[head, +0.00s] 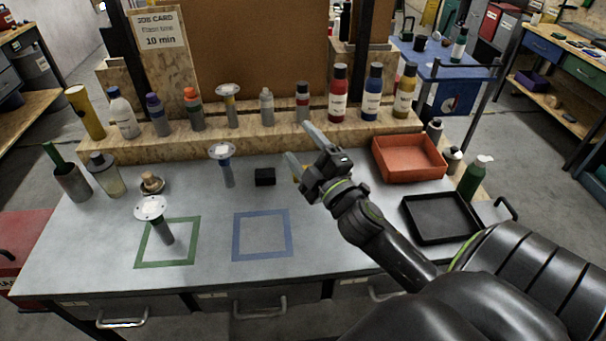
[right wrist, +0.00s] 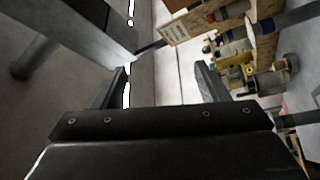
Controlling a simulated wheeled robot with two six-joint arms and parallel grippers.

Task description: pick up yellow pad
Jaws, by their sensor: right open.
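A disc-topped piece with a yellow collar (head: 228,91) stands upright on the wooden shelf at the back of the bench, in the head view. It is the likeliest yellow pad, but I cannot be sure. A similar piece with a blue collar (head: 222,152) stands on the bench top in front of it. A third, with a pale disc (head: 151,208), stands by the green square. My right gripper (head: 298,141) is open and empty above the bench, to the right of these pieces. Its two spread fingers also show in the right wrist view (right wrist: 162,75). My left gripper is out of view.
Several bottles line the wooden shelf (head: 270,136). A small black block (head: 265,177) lies left of my right gripper. An orange bin (head: 408,158) and a black tray (head: 440,218) stand at the right. The blue taped square (head: 237,235) is empty.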

